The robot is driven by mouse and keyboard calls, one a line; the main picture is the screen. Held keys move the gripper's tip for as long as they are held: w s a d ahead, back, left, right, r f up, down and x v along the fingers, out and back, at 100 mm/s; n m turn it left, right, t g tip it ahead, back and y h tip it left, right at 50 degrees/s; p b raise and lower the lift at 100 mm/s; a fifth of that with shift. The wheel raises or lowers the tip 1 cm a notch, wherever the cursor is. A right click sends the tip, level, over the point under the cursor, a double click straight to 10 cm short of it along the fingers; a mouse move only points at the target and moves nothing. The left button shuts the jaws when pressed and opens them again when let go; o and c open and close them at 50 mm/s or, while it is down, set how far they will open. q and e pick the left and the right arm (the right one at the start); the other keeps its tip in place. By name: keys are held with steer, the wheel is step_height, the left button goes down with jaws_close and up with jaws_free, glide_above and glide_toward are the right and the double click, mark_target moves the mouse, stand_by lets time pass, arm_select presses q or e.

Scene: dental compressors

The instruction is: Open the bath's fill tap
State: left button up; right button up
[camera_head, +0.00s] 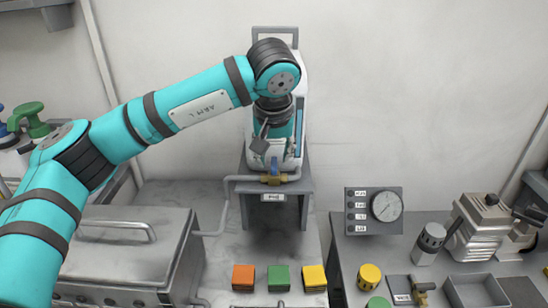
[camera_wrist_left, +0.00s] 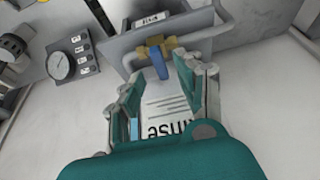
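A brass tap (camera_head: 274,180) with a blue lever (camera_head: 273,169) sits on the grey pipe at the front of a wall stand. In the wrist view the brass body (camera_wrist_left: 153,46) and the blue lever (camera_wrist_left: 158,64) show just beyond my fingertips. My left gripper (camera_wrist_left: 167,80) is open, its fingers apart, with nothing between them that I can see gripped. In the head view my left gripper (camera_head: 265,145) points down above the tap, in front of a white container (camera_head: 297,100), and is partly hidden by my wrist. My right gripper is not in view.
The container's label (camera_wrist_left: 168,125) reads "rinse". A grey lidded bath (camera_head: 130,245) stands at left, joined to the pipe (camera_head: 228,190). Orange (camera_head: 243,277), green (camera_head: 279,278) and yellow (camera_head: 314,278) blocks are in front. A gauge panel (camera_head: 374,210) and another brass tap (camera_head: 422,288) are at right.

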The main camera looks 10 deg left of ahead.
mark_target(274, 168)
arm_select(q)
steer(key=shift+x, duration=1.35)
steer(key=shift+c, duration=0.4)
jaws_close()
